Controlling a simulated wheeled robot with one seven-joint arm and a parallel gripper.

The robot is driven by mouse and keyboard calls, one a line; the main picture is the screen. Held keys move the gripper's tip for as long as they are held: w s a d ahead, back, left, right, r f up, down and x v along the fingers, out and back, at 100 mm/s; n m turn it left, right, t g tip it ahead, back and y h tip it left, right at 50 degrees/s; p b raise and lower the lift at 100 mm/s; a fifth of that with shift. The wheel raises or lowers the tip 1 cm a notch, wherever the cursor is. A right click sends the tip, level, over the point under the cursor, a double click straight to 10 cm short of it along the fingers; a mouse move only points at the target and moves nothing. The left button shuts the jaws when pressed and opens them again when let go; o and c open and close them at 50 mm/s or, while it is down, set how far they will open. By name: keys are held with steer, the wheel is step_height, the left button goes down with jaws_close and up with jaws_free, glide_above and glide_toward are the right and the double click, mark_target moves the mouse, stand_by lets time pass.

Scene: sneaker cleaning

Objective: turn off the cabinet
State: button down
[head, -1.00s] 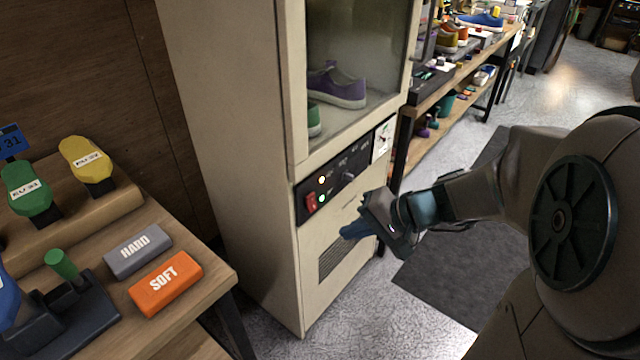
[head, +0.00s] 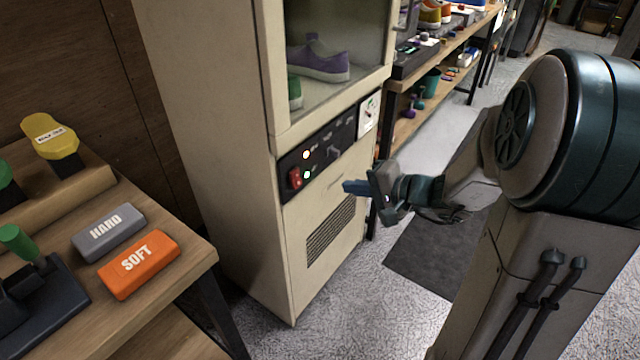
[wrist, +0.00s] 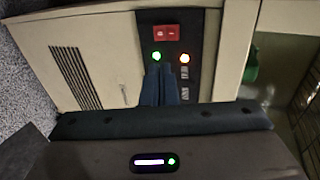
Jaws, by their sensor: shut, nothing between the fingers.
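The cabinet (head: 230,150) is tall and beige, with a glass window and a black control panel (head: 318,158) below it. A red rocker switch (head: 296,179) sits at the panel's left end. Beside it are an orange light and a green-white light, both lit. In the wrist view the red switch (wrist: 167,34) shows above a green light and an amber light. My gripper (head: 346,186) is shut and empty, its blue fingertips in front of the cabinet, right of the switch and a little below the panel. In the wrist view its fingers (wrist: 160,72) point toward the panel and cover part of it.
A wooden table (head: 190,262) at left holds a grey HARD block (head: 108,232) and an orange SOFT block (head: 139,264). Purple and green shoes are behind the cabinet glass. A shelf (head: 440,60) with shoes stands behind right. Floor with a dark mat (head: 435,255) lies at right.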

mark_target(297, 175)
steer(key=b+x, duration=0.1)
steer(key=x, duration=1.2)
steer(key=shift+w+a+f, duration=0.2)
steer(key=shift+a, duration=0.05)
steer(key=shift+f+b, duration=0.1)
steer(key=shift+b, duration=0.35)
steer(key=b, duration=0.3)
steer(key=shift+w+a+f, duration=0.1)
steer(key=shift+w+f, duration=0.05)
steer(key=shift+f, duration=0.2)
steer(key=shift+r, duration=0.45)
steer(key=shift+w+a+r+t+y+p, duration=0.1)
steer(key=shift+r+t+y+p, duration=0.25)
steer(key=shift+r, duration=0.55)
steer(key=p+v, duration=0.1)
steer(key=v, duration=1.3)
steer(key=shift+r, duration=0.25)
